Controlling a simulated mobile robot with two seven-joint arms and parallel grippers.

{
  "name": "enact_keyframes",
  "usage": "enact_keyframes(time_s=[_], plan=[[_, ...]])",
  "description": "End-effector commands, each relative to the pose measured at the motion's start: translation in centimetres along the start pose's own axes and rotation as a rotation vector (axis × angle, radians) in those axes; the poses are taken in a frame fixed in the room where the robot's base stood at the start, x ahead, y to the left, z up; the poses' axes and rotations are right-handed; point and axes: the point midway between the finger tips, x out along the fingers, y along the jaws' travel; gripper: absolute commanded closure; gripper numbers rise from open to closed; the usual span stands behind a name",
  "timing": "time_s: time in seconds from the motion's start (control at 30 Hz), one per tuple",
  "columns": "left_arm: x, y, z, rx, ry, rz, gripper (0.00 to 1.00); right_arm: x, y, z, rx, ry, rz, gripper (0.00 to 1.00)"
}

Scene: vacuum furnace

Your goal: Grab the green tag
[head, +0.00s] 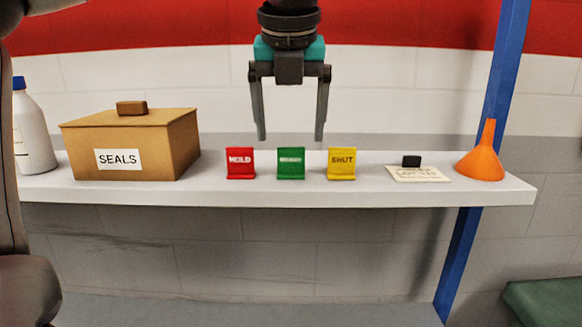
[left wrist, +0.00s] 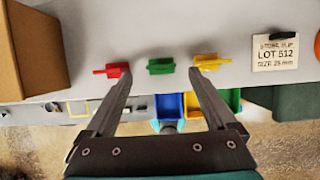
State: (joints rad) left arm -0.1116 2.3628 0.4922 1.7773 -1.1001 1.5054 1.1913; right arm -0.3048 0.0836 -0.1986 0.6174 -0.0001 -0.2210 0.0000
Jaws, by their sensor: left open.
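The green tag (head: 291,163) stands upright on the white shelf (head: 270,195), between the red tag (head: 240,163) marked HOLD and the yellow tag (head: 341,163) marked SHUT. My left gripper (head: 291,136) is open and empty, pointing down above the green tag. In the left wrist view the green tag (left wrist: 161,66) lies between the directions of the two fingers (left wrist: 160,72), apart from both. There the red tag (left wrist: 118,70) is near the left fingertip and the yellow tag (left wrist: 210,62) near the right one. My right gripper is not in view.
A brown SEALS box (head: 180,150) and a white bottle (head: 33,125) stand at the left of the shelf. A paper card (head: 418,175) with a black block and an orange funnel (head: 482,160) are at the right. A blue post (head: 505,75) rises at the right end.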

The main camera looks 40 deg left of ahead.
Motion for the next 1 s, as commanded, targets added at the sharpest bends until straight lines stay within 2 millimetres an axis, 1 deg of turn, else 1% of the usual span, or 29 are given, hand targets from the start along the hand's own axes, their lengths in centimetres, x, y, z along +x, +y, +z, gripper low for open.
enact_keyframes(time_s=[0.07,0.2,0.33,0.43,0.67,1.0], plan=[[0.7,0.0,-0.1,0.000,0.004,0.001,0.10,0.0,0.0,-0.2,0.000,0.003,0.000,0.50],[2.8,-0.1,0.0,0.002,0.006,0.000,0.10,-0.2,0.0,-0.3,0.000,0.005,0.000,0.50],[4.5,-0.1,0.0,-0.001,0.004,0.000,0.10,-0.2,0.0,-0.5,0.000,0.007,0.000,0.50],[5.1,-0.1,0.0,-0.001,0.001,-0.001,0.10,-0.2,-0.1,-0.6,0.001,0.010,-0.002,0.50],[5.2,-0.1,0.0,-0.002,0.000,-0.001,0.11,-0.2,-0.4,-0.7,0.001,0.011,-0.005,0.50],[5.1,-0.1,0.1,-0.002,0.000,-0.001,0.49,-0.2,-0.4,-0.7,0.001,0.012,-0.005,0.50]])
